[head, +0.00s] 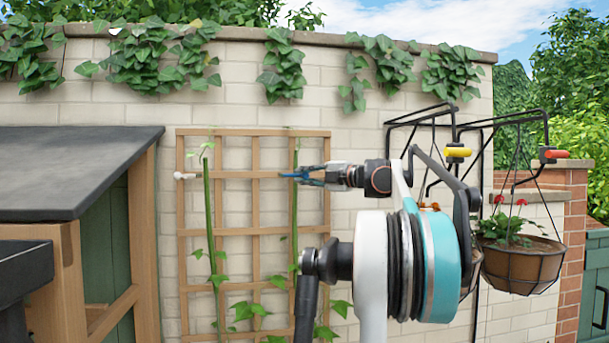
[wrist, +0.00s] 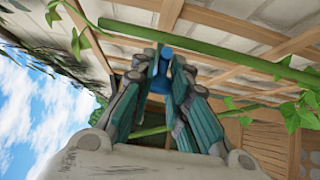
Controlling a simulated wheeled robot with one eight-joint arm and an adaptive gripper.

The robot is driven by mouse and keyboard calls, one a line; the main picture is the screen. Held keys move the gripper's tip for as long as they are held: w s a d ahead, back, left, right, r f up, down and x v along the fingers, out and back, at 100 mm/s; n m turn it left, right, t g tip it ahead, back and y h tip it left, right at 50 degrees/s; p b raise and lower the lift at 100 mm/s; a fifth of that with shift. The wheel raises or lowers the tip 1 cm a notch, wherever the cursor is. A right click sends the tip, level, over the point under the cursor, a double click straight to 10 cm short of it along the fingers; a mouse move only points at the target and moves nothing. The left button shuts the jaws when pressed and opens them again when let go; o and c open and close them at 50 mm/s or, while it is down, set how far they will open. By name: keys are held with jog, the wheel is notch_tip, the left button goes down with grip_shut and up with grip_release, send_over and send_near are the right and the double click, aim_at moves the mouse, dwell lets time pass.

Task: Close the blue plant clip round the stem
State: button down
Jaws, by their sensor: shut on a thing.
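My gripper (head: 306,175) points left at the trellis and is shut on the blue plant clip (head: 290,174). In the wrist view the clip (wrist: 178,82) shows as a blue piece between the fingertips. In the head view the clip lies at the right-hand green stem (head: 294,215), which runs up the trellis. In the wrist view a thick green stem (wrist: 225,62) crosses just beyond the fingertips. The fingers hide part of the clip, so I cannot tell whether it is round the stem or whether its ends meet.
The wooden trellis (head: 256,231) stands against the pale brick wall (head: 350,110). A second stem (head: 208,205) climbs at its left, near a white knob (head: 183,176). A dark-topped wooden shed (head: 75,170) stands left. A hanging basket (head: 522,265) with red flowers is at right.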

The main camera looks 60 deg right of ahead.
jog(key=shift+f, duration=0.1)
dwell(0.3)
jog(key=c, duration=1.5)
grip_release()
jog(key=shift+d, duration=0.15)
jog(key=shift+o, duration=0.2)
jog(key=shift+s, duration=0.15)
jog(key=s+a, duration=0.1)
jog(key=s, duration=1)
jog(key=shift+s, duration=0.35)
